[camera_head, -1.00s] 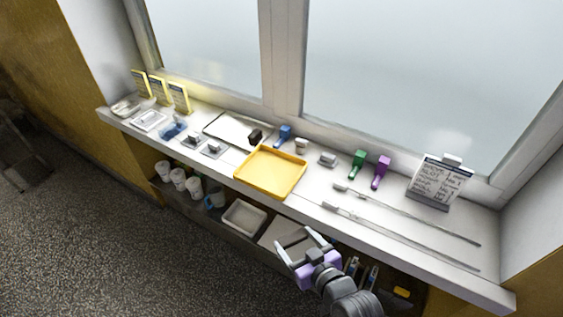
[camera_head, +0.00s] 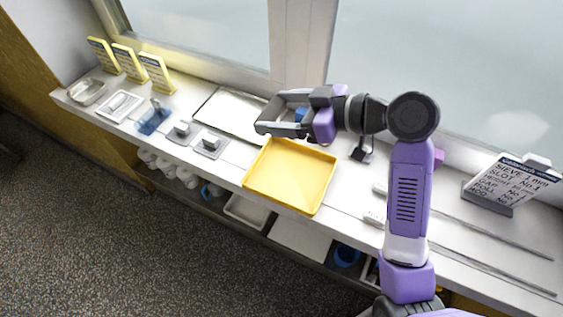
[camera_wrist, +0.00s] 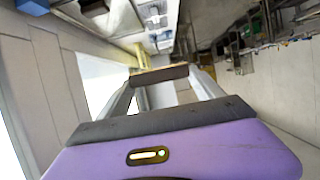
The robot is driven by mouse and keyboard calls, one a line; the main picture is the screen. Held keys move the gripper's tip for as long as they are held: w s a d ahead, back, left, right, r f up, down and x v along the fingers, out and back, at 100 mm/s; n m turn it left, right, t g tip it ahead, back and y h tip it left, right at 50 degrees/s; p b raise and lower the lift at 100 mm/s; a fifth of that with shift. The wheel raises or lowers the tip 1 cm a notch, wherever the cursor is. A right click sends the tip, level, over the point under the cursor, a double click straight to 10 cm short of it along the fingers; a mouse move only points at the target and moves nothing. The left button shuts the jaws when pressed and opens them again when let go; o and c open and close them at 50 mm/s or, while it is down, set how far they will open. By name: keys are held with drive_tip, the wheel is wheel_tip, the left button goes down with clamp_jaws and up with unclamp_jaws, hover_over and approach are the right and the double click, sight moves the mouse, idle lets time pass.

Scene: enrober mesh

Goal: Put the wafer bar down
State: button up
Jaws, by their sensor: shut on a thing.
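My gripper (camera_head: 270,115) is held above the sill, in front of the window, with its fingers pointing left. In the wrist view my gripper (camera_wrist: 160,80) is shut on a short bar, brown with a tan top edge, lying across the fingertips; I take it for the wafer bar (camera_wrist: 158,75). The gripper is over the area between the white tray (camera_head: 222,123) and the yellow tray (camera_head: 290,175). The yellow tray looks empty.
Two grey handled blocks (camera_head: 210,143) stand left of the yellow tray. Further left are a blue item (camera_head: 153,120), a white dish (camera_head: 120,105), a metal dish (camera_head: 86,92) and yellow cards (camera_head: 155,72). A sign (camera_head: 508,182) and long rods occupy the right. My arm hides part of the sill.

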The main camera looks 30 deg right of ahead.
sight(283, 171)
wheel_tip(283, 171, down, 19)
drive_tip(key=shift+s+r+p, duration=0.1)
drive_tip(key=shift+p, duration=0.25)
drive_tip(key=o, duration=0.5)
drive_tip(key=shift+f, duration=0.2)
drive_tip(key=o, duration=0.5)
drive_tip(key=shift+r, duration=0.1)
drive_tip(key=shift+r, duration=0.15)
drive_tip(key=shift+s+d, duration=0.25)
drive_tip(key=b+v, duration=0.1)
drive_tip(key=v, duration=1)
drive_tip(key=shift+s+r+b, duration=0.15)
drive_tip(key=shift+b, duration=0.2)
